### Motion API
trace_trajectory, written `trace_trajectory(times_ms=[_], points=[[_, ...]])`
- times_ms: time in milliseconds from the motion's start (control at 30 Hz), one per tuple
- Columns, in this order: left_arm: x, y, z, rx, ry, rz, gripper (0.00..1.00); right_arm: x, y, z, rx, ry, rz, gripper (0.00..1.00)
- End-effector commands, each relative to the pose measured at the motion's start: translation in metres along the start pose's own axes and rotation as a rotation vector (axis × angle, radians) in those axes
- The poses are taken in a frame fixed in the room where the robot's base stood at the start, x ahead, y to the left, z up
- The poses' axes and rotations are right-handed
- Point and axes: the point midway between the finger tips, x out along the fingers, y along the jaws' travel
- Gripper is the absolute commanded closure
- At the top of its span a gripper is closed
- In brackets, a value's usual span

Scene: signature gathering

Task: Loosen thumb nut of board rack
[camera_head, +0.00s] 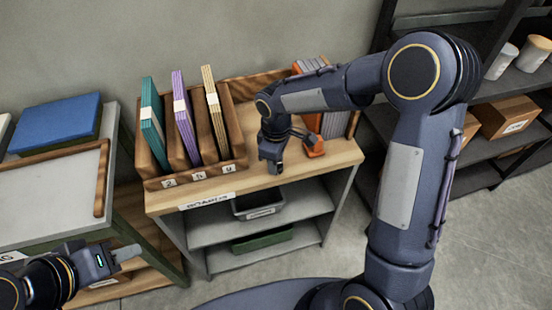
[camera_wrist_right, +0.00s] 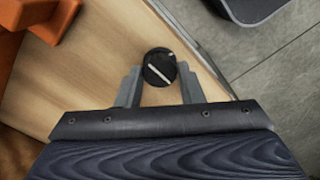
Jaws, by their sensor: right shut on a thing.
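My right gripper (camera_wrist_right: 159,88) has its two grey fingers on either side of a round black knob (camera_wrist_right: 159,67) with a white line across its top, likely the thumb nut. The jaws are shut on it. In the head view, the right gripper (camera_head: 273,160) points down over the wooden top, right of the slotted wooden rack (camera_head: 170,184); the knob cannot be made out there. An orange bracket (camera_head: 314,148) and upright grey boards (camera_head: 308,68) stand behind and right of it, partly hidden by my arm. My left gripper (camera_head: 127,253) is low at the left, its jaw gap unclear.
Teal (camera_head: 152,125), purple (camera_head: 181,112) and tan (camera_head: 210,98) boards stand in the slotted rack. A grey bin (camera_head: 258,203) sits on the shelf below. A cart with a blue book (camera_head: 56,123) is at left; dark shelving (camera_head: 480,168) is at right.

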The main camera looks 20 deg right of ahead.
Motion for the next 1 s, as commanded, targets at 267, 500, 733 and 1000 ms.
trace_trajectory(times_ms=[267,500,733,1000], points=[[0.0,0.0,0.0,0.0,0.0,0.0,0.64,-0.001,0.0,0.0,-0.001,0.001,0.002,0.44],[0.0,0.0,0.0,0.0,0.0,0.0,0.64,-0.004,0.0,0.0,0.0,0.002,0.002,0.44],[-0.001,0.001,-0.001,0.0,0.0,0.0,0.64,-0.04,0.001,-0.001,0.0,0.005,0.005,0.44],[-0.002,0.001,-0.001,0.0,0.0,0.0,0.64,-0.074,0.001,-0.001,0.0,0.002,0.002,0.44]])
